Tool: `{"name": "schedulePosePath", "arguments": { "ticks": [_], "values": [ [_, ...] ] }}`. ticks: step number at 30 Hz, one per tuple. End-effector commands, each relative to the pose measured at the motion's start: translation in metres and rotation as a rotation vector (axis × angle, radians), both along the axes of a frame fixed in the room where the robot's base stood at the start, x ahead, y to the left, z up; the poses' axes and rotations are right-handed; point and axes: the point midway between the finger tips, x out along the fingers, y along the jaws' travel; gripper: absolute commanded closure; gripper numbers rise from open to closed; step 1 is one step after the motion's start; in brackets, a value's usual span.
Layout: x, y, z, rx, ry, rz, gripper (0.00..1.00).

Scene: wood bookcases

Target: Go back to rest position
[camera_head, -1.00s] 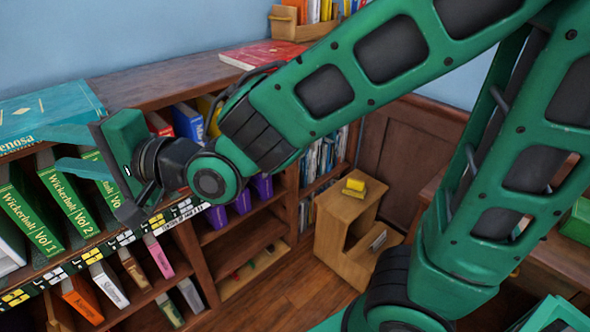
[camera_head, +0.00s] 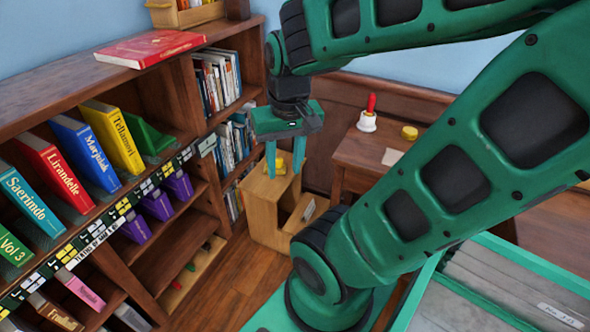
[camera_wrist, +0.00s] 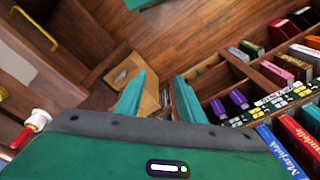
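My gripper (camera_head: 285,170) hangs in front of the bookcase's right end, its two teal fingers pointing down. The fingers are apart with nothing between them, and the wrist view also shows them spread and empty (camera_wrist: 158,95). My gripper touches nothing that I can see.
The wood bookcase (camera_head: 180,80) on the left holds blue, red and yellow books and a green bookend-like piece (camera_head: 148,137). A side table (camera_head: 365,155) with a red-handled bell (camera_head: 368,115) stands at the right. The wood floor (camera_head: 235,275) between is clear.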

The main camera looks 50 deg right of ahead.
Motion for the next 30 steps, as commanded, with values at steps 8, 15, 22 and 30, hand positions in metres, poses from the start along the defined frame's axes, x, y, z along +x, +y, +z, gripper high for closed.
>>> {"name": "schedulePosePath", "arguments": {
  "ticks": [8, 15, 22, 30],
  "values": [
    [-0.048, -0.006, 0.002, 0.054, 0.119, -0.007, 0.64],
    [-0.048, -0.006, 0.002, 0.054, 0.119, -0.005, 0.64],
    [-0.042, -0.006, 0.000, 0.053, 0.124, -0.006, 0.64],
    [-0.035, -0.006, -0.003, 0.053, 0.132, -0.006, 0.64]
  ]
}}
